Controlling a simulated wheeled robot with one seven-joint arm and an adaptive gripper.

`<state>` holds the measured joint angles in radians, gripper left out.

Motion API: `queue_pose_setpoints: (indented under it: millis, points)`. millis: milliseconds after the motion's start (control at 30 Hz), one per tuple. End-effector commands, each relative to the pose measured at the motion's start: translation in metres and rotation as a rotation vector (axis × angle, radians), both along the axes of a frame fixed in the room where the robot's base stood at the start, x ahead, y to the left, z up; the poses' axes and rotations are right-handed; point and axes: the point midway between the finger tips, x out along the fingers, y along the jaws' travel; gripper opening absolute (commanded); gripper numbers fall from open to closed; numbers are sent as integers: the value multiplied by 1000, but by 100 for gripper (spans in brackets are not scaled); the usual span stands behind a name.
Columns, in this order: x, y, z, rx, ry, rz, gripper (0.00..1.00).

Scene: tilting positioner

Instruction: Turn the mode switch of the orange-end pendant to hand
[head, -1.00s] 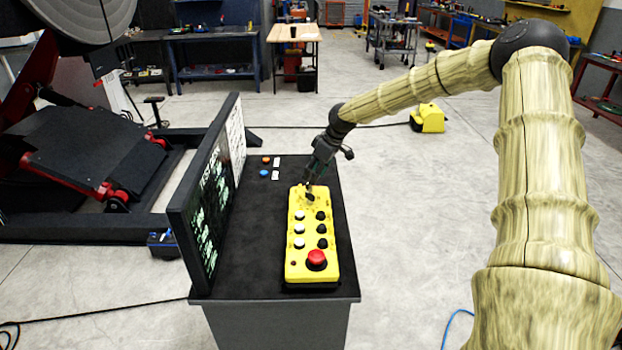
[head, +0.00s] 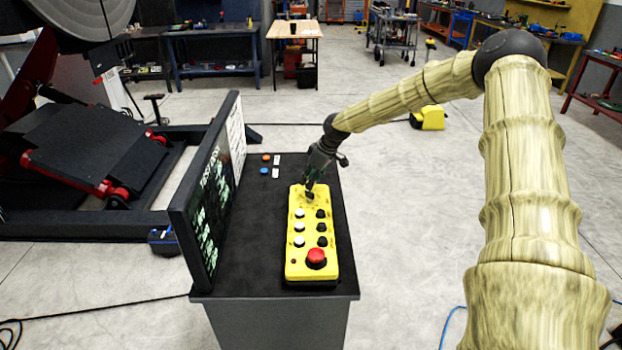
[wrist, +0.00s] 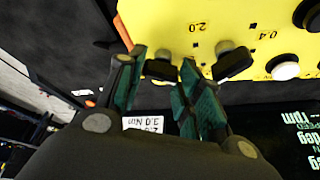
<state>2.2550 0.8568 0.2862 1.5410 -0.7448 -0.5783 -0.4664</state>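The yellow pendant (head: 311,265) lies on the dark top of a cabinet, with a red mushroom button (head: 316,257) at its near end and black and white buttons in two rows. My gripper (head: 309,190) is over its far end, hiding most of the controls there. In the wrist view, the open green fingertips (wrist: 164,58) are on either side of a dark switch knob (wrist: 161,68); I cannot tell whether they touch it. A second dark knob (wrist: 233,63) sits just right of the fingers. Printed 2.0 and 0.4 marks show on the yellow face. No hand label is readable.
A tall screen panel (head: 207,195) stands along the cabinet's left side. Orange (head: 266,157) and blue (head: 264,171) round markers with white labels lie left of the pendant's far end. The cabinet top (head: 252,235) is bare between panel and pendant.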

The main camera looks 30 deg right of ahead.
Motion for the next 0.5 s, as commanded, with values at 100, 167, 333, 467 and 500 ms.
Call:
queue_pose_setpoints:
  millis: [100, 167, 333, 467, 500]
  points:
    - [0, -1, 0, -1, -2, -1, 12]
    - [0, -1, 0, -1, -2, -2, 12]
    - [1, -1, 1, -2, -2, -13, 12]
    - [1, 0, 2, -5, -2, -43, 12]
    - [1, 0, 2, -6, -1, -56, 12]
